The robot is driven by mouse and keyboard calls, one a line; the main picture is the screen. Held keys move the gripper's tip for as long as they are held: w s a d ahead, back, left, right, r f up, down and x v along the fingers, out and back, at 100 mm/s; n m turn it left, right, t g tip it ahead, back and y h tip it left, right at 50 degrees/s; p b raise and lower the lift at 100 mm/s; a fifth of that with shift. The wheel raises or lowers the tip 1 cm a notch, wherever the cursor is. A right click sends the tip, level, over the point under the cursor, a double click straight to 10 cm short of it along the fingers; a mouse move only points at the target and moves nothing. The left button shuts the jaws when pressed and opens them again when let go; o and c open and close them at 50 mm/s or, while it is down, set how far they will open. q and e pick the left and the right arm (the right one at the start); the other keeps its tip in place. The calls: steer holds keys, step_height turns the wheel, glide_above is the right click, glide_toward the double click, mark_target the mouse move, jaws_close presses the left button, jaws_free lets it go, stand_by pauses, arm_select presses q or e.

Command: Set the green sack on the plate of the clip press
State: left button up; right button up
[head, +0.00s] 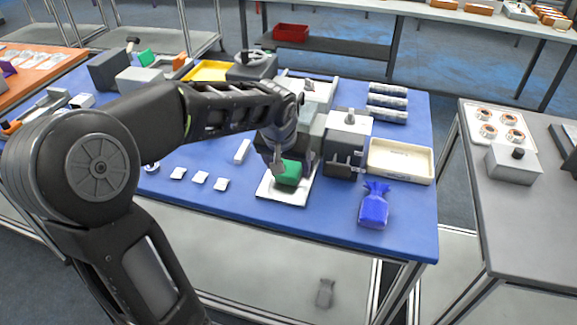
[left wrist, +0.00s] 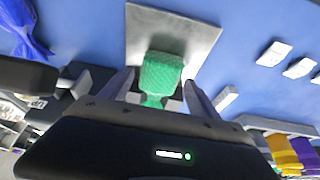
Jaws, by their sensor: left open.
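The green sack (head: 288,174) rests on the pale square plate (head: 296,198) of the clip press, near the plate's back part. In the left wrist view the sack (left wrist: 162,72) shows against the plate (left wrist: 200,38), with its narrow neck toward my gripper. My left gripper (head: 293,167) is open, low over the plate, with its fingers on either side of the sack. In the left wrist view the gripper's two fingers (left wrist: 158,92) stand apart around the neck. Part of the press behind is hidden by my arm. My right gripper is not in view.
A blue sack (head: 373,206) stands right of the plate, with a cream tray (head: 401,160) behind it. A grey machine (head: 347,140) stands close right of my gripper. Several small white pieces (head: 200,177) lie on the blue table to the left. The table's front edge is clear.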

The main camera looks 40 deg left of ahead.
arm_select(q)
steer(key=v, duration=1.1)
steer(key=shift+f, duration=0.1)
